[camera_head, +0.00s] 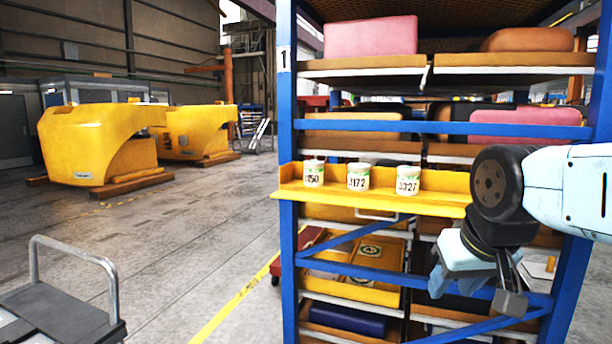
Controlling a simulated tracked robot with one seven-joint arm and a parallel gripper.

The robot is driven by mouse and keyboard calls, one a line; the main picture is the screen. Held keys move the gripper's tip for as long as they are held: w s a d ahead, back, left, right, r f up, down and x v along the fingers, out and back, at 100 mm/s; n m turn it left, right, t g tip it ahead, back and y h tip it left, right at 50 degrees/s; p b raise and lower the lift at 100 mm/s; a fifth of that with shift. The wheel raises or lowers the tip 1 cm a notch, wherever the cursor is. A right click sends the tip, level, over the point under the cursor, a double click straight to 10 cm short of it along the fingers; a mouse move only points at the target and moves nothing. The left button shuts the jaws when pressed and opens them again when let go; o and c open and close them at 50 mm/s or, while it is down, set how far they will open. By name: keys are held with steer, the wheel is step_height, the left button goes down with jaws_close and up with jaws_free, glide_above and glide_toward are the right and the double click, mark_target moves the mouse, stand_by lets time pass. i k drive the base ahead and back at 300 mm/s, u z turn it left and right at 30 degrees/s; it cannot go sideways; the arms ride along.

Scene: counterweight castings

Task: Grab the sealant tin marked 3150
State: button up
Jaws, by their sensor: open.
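Three small white tins with green-marked tops stand upright in a row on a yellow ledge (435,206) on the front of a blue rack. The left tin (314,173) shows "150", with any first digit turned out of sight. The middle tin (358,177) reads 3172. The right tin (408,180) appears to read 3327. My gripper (478,290) is open and empty, pointing down at the right, lower than the ledge and to the right of all three tins. It touches none of them.
The blue rack post (287,120) rises just left of the ledge. Rack shelves above and below hold pink, brown and yellow blocks. A grey cart (58,309) stands at lower left. Yellow castings (95,145) rest on timbers at back left. Open floor lies between.

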mark_target(312, 170)
steer(key=i, duration=0.9)
steer(key=z, duration=0.05)
